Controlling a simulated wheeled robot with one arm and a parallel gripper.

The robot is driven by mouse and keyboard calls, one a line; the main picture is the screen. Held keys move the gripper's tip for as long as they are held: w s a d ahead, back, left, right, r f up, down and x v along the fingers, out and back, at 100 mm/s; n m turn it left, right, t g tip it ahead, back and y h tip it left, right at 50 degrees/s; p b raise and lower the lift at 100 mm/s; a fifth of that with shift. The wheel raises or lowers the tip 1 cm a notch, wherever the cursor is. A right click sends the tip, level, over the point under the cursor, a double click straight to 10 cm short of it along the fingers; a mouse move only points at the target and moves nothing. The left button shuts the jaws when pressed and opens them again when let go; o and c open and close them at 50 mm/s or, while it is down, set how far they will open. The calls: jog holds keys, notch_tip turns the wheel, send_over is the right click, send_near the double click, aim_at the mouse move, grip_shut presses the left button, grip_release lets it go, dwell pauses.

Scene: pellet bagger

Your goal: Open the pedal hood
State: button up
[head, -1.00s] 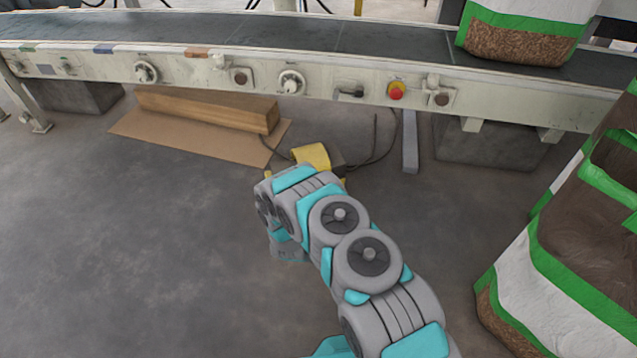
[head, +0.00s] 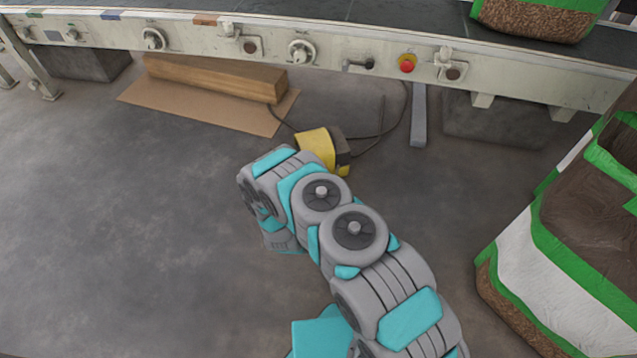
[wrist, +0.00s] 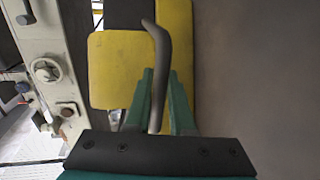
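The pedal with its yellow hood (head: 315,145) sits on the floor under the conveyor, just beyond my arm's bend. In the wrist view the yellow hood (wrist: 108,72) shows as a flat panel, with a yellow strip to its right. My gripper (wrist: 160,78) has green fingers pointing toward the yellow parts. A dark grey bent bar (wrist: 160,50) stands between the fingers, which appear closed on it. Its bent end overlaps the yellow parts in the picture; I cannot tell whether it touches them. In the head view my arm hides the gripper.
The conveyor frame (head: 200,42) with knobs and a red button (head: 407,63) runs across the back. A wooden beam (head: 215,77) lies on cardboard to the left of the pedal. Stacked bags (head: 545,260) stand at right. A cable loops behind the pedal. Floor at left is clear.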

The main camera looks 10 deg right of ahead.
jog(key=o, duration=0.3)
jog(key=shift+p+v, duration=0.35)
jog(key=shift+v, duration=3.5)
